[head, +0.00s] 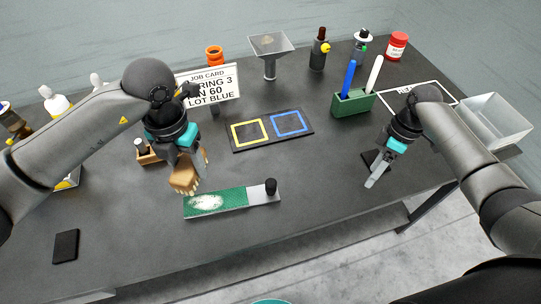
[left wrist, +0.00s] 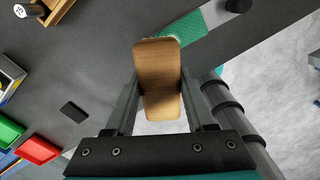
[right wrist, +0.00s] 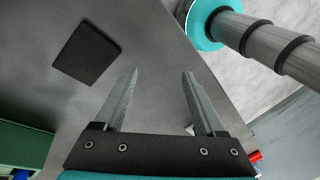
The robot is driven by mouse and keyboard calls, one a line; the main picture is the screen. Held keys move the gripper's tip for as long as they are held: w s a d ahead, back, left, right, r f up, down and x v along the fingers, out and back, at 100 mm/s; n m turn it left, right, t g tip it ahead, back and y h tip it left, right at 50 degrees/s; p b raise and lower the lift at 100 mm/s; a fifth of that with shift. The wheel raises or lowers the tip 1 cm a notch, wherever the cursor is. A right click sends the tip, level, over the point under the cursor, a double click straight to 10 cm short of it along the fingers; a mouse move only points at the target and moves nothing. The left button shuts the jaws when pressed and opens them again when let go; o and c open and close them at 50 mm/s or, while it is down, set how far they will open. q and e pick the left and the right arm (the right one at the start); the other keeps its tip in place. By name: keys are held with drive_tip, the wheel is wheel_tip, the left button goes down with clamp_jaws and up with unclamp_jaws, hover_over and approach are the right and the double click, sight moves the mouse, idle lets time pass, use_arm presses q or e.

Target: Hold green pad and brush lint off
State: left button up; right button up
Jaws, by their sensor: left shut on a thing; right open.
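The green pad (head: 232,198) lies on a flat grey strip with a black knob (head: 271,187) at its right end. A whitish lint patch (head: 206,202) covers the pad's left part. My left gripper (head: 188,172) is shut on a wooden brush (left wrist: 158,80), just behind the pad's left end; whether the bristles touch the pad I cannot tell. The pad also shows beyond the brush in the left wrist view (left wrist: 188,32). My right gripper (head: 372,182) is open and empty, to the right of the knob. It also shows with fingers apart in the right wrist view (right wrist: 160,75).
A dark square (right wrist: 87,54) lies on the table near my right gripper. Behind the pad is a black board (head: 245,148) with yellow and blue frames. A green holder (head: 353,103) with pens and a clear bin (head: 494,121) stand at the right. The front edge is close.

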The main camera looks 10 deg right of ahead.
drive_tip(key=w+a+r+n+h, duration=0.1)
drive_tip(key=w+a+r+n, duration=0.1)
drive_tip(key=a+n, duration=0.35)
drive_tip(key=w+a+r+n, duration=0.1)
drive_tip(key=w+a+n, duration=0.1)
drive_tip(key=a+n, duration=0.35)
drive_tip(key=n+t+h, duration=0.1)
drive_tip(key=n+h, duration=0.1)
drive_tip(key=n, duration=0.8)
approach(271, 182)
drive_tip(key=shift+s, duration=0.1)
drive_tip(key=shift+f, duration=0.3)
wheel_tip(271, 182, down, 11)
drive_tip(key=shift+d+f, duration=0.1)
drive_tip(key=shift+c, duration=0.5)
clamp_jaws()
